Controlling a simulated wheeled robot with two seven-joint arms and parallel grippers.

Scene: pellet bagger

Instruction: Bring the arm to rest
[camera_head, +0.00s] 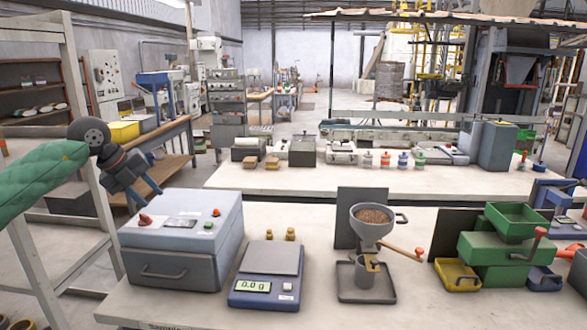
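My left arm (40,172), in a green padded sleeve, comes in from the left edge. My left gripper (145,200) hangs from a dark wrist with its two blue fingers apart and pointing down. It looks empty. In the picture it overlaps the back left corner of a grey box-shaped machine (185,245) with a red knob and buttons on top. I cannot tell how much gap is between the fingers and the machine. My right arm and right gripper are not in view.
The near table (330,215) holds a scale (268,290) reading 0.0 g, a hopper of brown pellets (372,225) with a wooden-handled lever, and a green machine (495,250) with a yellow tray (457,275). A white rack post (85,130) stands close behind my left arm.

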